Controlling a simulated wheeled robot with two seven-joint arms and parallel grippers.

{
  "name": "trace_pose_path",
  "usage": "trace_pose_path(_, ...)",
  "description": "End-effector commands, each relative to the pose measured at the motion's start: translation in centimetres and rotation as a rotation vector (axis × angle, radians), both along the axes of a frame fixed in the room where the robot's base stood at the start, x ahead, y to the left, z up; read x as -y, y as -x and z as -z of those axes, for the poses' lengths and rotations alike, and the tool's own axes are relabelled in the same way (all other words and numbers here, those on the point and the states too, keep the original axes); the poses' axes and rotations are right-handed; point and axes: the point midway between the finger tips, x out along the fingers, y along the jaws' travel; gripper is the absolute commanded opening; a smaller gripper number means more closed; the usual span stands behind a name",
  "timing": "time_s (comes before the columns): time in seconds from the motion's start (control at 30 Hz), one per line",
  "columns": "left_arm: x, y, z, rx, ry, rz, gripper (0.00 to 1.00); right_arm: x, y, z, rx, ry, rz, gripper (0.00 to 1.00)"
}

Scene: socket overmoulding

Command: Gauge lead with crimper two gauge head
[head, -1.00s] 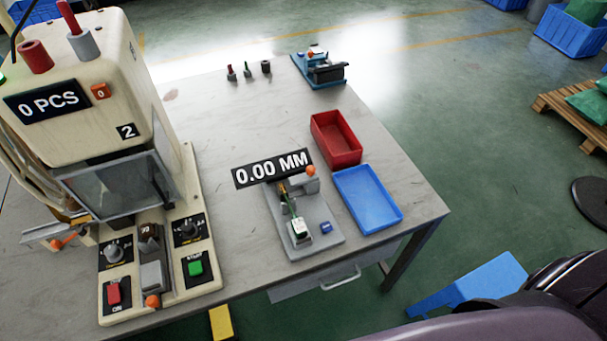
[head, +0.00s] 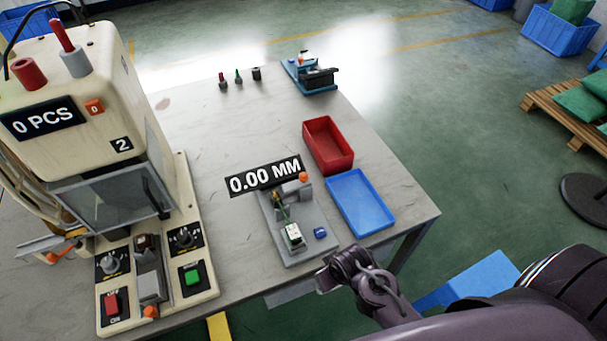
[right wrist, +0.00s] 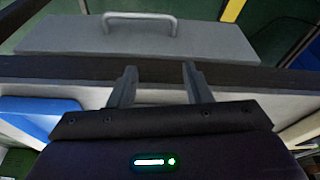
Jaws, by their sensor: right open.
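The crimper (head: 80,130), a cream machine marked 2 with a 0 PCS display, stands on the left of the table. The gauge (head: 272,235) is a grey plate near the table's front with a 0.00 MM display (head: 265,176). A lead with a white end piece (head: 292,235) and a green wire lies on the gauge. My right gripper (head: 322,281) is at the table's front edge, below and right of the gauge. In the right wrist view its two fingers (right wrist: 157,75) are apart with nothing between them. My left gripper is not in view.
A red tray (head: 328,146) and an empty blue tray (head: 362,203) stand right of the gauge. A small blue block (head: 320,233) sits on the gauge plate. A blue fixture (head: 310,75) stands at the back. A drawer with a handle (right wrist: 140,20) is under the table.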

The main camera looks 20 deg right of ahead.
Motion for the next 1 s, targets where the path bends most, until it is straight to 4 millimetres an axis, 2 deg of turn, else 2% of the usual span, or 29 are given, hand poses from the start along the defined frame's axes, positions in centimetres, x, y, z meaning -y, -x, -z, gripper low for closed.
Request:
trace_pose_path(0.07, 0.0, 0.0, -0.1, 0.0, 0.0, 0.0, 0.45, 0.0, -0.4, -2.4, 0.014, 0.0, 0.0, 0.45)
trace_pose_path(0.1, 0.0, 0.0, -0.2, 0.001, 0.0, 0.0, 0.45, 0.5, -2.0, -2.6, 0.069, -0.003, -0.005, 0.45)
trace_pose_path(0.2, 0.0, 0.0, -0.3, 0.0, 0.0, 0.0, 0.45, 1.3, -5.2, -3.9, 0.189, -0.017, -0.023, 0.45)
trace_pose_path(0.37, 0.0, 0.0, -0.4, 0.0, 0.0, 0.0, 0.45, 2.2, -9.4, -5.3, 0.362, -0.051, -0.05, 0.45)
trace_pose_path(0.6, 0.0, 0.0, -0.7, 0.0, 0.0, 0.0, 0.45, 3.6, -15.9, -9.7, 0.687, -0.155, -0.097, 0.45)
trace_pose_path(0.7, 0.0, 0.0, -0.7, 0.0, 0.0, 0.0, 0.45, 4.0, -17.4, -11.5, 0.795, -0.203, -0.11, 0.45)
trace_pose_path(0.8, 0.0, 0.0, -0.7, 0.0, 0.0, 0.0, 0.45, 4.2, -18.2, -12.4, 0.851, -0.231, -0.115, 0.45)
trace_pose_path(1.0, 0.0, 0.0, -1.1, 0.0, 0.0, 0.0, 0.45, 3.7, -19.8, -12.2, 0.87, -0.242, -0.116, 0.45)
